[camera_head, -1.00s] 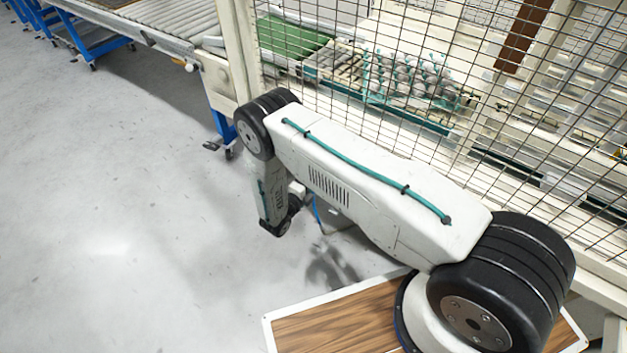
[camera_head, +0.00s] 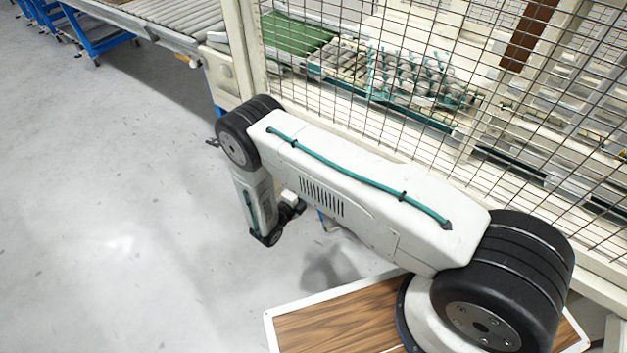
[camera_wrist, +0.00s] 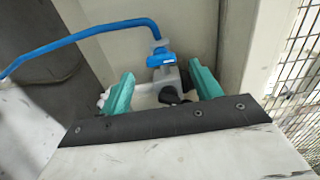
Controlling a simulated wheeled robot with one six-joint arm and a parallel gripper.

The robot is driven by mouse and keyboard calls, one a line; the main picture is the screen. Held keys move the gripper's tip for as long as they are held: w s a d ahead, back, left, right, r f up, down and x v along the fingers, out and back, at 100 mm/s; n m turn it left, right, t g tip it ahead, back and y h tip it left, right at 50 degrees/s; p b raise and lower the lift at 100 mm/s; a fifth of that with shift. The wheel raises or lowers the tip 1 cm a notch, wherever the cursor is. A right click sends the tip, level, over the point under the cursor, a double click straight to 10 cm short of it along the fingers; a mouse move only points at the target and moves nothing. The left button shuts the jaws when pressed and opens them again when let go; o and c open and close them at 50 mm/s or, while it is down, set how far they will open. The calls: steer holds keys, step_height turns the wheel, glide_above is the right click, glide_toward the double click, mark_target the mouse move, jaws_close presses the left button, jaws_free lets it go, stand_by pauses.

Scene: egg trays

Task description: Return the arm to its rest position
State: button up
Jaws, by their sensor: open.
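My gripper (camera_wrist: 163,90) shows in the wrist view as two teal fingers set wide apart on a dark plate. It is open, with nothing held between the fingers. Behind the gap is a grey fitting with a blue valve (camera_wrist: 160,58) and a blue hose (camera_wrist: 80,45); I cannot tell how far off they are. In the head view my arm reaches left from its base, and its forearm hangs down at the far end. The gripper itself cannot be made out there.
A wire mesh fence (camera_head: 400,100) runs close behind the arm. A roller conveyor (camera_head: 170,14) stands at the upper left, with blue wheeled frames (camera_head: 98,40) beyond. A wood-topped plate (camera_head: 335,325) lies under the arm's base. The grey floor (camera_head: 110,200) at left is clear.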

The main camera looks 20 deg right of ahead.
steer(key=shift+v, duration=1.2)
